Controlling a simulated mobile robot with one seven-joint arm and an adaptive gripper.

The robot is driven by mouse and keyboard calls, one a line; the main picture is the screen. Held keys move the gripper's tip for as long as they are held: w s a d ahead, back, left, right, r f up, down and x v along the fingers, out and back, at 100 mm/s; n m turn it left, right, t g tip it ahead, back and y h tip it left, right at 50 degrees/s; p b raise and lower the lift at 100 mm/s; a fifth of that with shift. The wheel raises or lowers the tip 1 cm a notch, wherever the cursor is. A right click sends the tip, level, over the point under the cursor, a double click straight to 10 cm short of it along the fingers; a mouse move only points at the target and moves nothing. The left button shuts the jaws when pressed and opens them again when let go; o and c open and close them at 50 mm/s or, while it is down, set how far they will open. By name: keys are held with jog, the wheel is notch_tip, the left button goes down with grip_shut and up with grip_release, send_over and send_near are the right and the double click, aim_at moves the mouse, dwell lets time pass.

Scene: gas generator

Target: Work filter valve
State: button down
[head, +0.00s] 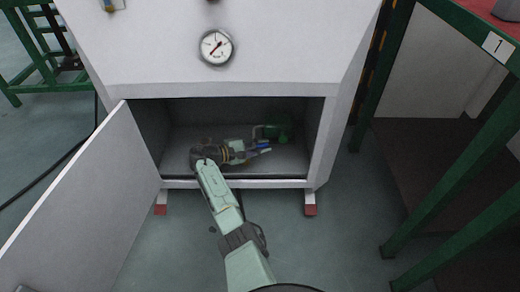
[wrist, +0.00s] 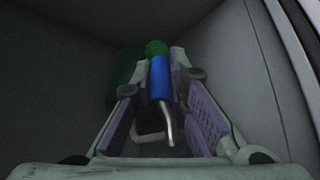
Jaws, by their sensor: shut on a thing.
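The filter valve is inside the open lower compartment of the white cabinet. Its blue lever (wrist: 160,80) with a green end lies between my fingers in the wrist view. The blue lever also shows as a small patch in the head view (head: 264,146). A green rounded body (head: 277,130) sits just behind it, dark in the wrist view (wrist: 124,82). My gripper (wrist: 160,62) reaches into the compartment and is shut on the blue lever. The lever's far attachment is hidden.
The cabinet door (head: 90,205) stands open at the left. The compartment walls and floor (head: 285,165) surround my gripper closely. A pressure gauge (head: 216,47) is on the panel above. A green metal frame (head: 450,185) stands at the right.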

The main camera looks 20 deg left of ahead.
jog(key=shift+s+d+m+g+h+b, duration=0.25)
jog(key=shift+s+m+g+h+b, duration=0.25)
jog(key=shift+m+g+h+b, duration=0.5)
jog(key=shift+d, duration=0.1)
jog(key=c, duration=1.6)
grip_release()
jog(key=shift+o, duration=0.2)
notch_tip(320, 180, up, 10)
jog(key=shift+r, duration=0.15)
jog(key=shift+s, duration=0.1)
